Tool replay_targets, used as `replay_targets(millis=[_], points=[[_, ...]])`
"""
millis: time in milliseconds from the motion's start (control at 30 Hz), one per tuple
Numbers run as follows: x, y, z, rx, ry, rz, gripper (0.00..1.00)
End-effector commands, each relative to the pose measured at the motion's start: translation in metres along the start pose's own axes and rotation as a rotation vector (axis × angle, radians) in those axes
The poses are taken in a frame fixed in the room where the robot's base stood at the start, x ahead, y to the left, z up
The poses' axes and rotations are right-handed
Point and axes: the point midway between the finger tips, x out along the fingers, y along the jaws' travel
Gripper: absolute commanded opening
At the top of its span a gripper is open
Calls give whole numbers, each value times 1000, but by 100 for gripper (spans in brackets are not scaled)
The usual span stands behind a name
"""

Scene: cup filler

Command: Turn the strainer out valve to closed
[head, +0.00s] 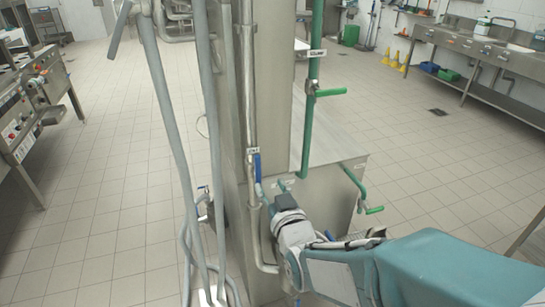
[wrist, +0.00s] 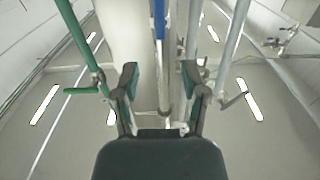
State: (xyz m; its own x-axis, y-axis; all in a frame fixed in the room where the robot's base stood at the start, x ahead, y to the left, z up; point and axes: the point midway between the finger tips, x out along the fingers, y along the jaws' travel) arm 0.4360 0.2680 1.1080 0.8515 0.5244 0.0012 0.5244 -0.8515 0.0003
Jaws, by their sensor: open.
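A blue lever handle (head: 257,167) points up along a grey vertical pipe, just below a small white label (head: 252,151) that is too small to read. I cannot confirm from the label that this is the strainer out valve. In the wrist view the blue handle (wrist: 159,20) lies ahead of the fingertips, in line with the gap between them. My gripper (wrist: 160,80) is open and empty, its two fingers spread apart. In the head view my gripper (head: 270,195) is close below the blue handle; its fingers are partly hard to make out.
A green pipe with a green side handle (head: 330,92) stands right of the steel column (head: 273,80). Another green handle (head: 374,210) sticks out lower right. Grey pipes and hoses (head: 170,110) run close on the left.

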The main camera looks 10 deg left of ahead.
Motion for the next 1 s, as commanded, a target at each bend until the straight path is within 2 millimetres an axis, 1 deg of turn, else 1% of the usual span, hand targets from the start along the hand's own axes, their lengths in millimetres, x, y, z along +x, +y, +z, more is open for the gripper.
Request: replay_targets(millis=[167, 400, 500, 600, 733, 967, 1000], points=[[25, 0, 1, 0, -3, 1, 56], [70, 0, 1, -1, -4, 2, 56], [86, 0, 1, -1, -2, 2, 56], [97, 1, 1, 0, -3, 2, 56], [104, 1, 0, 0, -3, 2, 56], [105, 1, 0, 0, -2, 2, 56], [105, 1, 0, 0, -2, 2, 51]])
